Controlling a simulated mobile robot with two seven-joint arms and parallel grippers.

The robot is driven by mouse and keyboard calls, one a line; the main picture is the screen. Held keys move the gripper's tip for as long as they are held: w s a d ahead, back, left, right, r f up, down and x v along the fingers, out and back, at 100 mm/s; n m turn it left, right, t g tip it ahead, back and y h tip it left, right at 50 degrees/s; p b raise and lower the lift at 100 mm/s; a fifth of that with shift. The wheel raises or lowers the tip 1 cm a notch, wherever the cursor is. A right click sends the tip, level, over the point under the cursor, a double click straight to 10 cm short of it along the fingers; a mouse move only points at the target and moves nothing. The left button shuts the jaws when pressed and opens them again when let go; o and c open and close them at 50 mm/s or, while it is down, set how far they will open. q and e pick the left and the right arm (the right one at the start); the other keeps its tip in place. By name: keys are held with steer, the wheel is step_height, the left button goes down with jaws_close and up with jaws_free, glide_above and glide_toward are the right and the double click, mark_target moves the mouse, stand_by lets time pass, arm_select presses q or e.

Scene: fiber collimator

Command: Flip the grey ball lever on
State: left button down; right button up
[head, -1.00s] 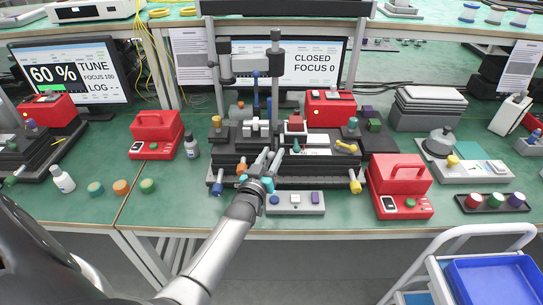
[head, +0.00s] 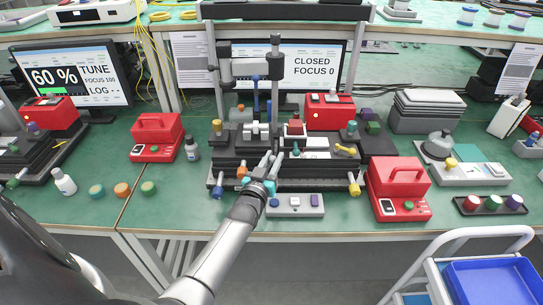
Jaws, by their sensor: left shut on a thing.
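My left gripper (head: 271,157) reaches in from the lower left to the front of the black stepped optical bench (head: 325,183). Its fingers are close together and shut on a small part there, which I take to be the grey ball lever; the fingers hide nearly all of it, so its tilt cannot be told. A teal-tipped knob (head: 296,151) stands just right of the fingers. The monitor (head: 315,67) behind the bench reads CLOSED, FOCUS 0. My right gripper is not in view.
A grey button box (head: 295,205) lies in front of the bench, close to my left wrist. A yellow-ended lever (head: 345,149) and a red case (head: 398,187) are to the right. A metal column (head: 275,90) rises behind.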

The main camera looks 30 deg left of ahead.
arm_select(q)
steer(key=shift+w+d+f+m+p, duration=0.1)
steer(key=shift+d+f+m+p, duration=0.1)
steer(key=shift+m+p, duration=0.3)
steer(key=c, duration=0.9)
jaws_free()
steer(key=p+v, duration=0.1)
steer(key=v, duration=0.9)
steer(key=p+v, duration=0.1)
steer(key=v, duration=0.4)
steer(key=shift+d+r+p, duration=0.1)
steer(key=shift+r+p, duration=0.2)
steer(key=shift+r, duration=0.05)
